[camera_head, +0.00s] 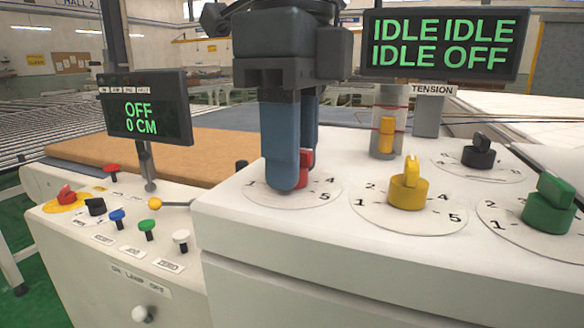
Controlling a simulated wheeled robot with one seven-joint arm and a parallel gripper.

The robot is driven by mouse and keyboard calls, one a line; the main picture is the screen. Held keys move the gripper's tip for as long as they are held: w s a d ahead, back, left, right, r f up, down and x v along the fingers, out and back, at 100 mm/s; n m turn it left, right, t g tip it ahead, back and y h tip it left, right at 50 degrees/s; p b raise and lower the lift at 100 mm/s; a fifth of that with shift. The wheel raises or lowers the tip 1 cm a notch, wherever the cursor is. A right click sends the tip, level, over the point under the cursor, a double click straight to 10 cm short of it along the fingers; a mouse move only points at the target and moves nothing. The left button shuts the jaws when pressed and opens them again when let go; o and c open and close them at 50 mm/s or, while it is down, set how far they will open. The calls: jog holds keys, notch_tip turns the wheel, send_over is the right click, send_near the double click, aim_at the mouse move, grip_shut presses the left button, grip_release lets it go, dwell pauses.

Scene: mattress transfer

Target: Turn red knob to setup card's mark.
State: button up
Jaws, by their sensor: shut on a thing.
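The red knob (305,160) stands on a white numbered dial (258,192) on the right-hand console's top. My gripper (296,168) points down over it with two blue fingers and is shut on the knob. The near finger hides most of the knob, so its pointer direction cannot be read. On this dial, 1, 4 and 5 show; the other marks are hidden behind the finger. I cannot make out a setup card in this view.
Yellow (409,190), black (479,153) and green (550,206) knobs stand close to the right. A display (445,44) reads IDLE, IDLE, IDLE, OFF.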

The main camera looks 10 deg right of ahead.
jog(key=shift+m+b, duration=0.65)
jog(key=shift+m, duration=0.85)
jog(key=o, duration=1.1)
jog(key=shift+c, duration=0.2)
jog(key=shift+r, duration=0.1)
notch_tip(320, 180, up, 8)
jog(key=shift+f+p, duration=0.2)
jog(key=shift+p, duration=0.15)
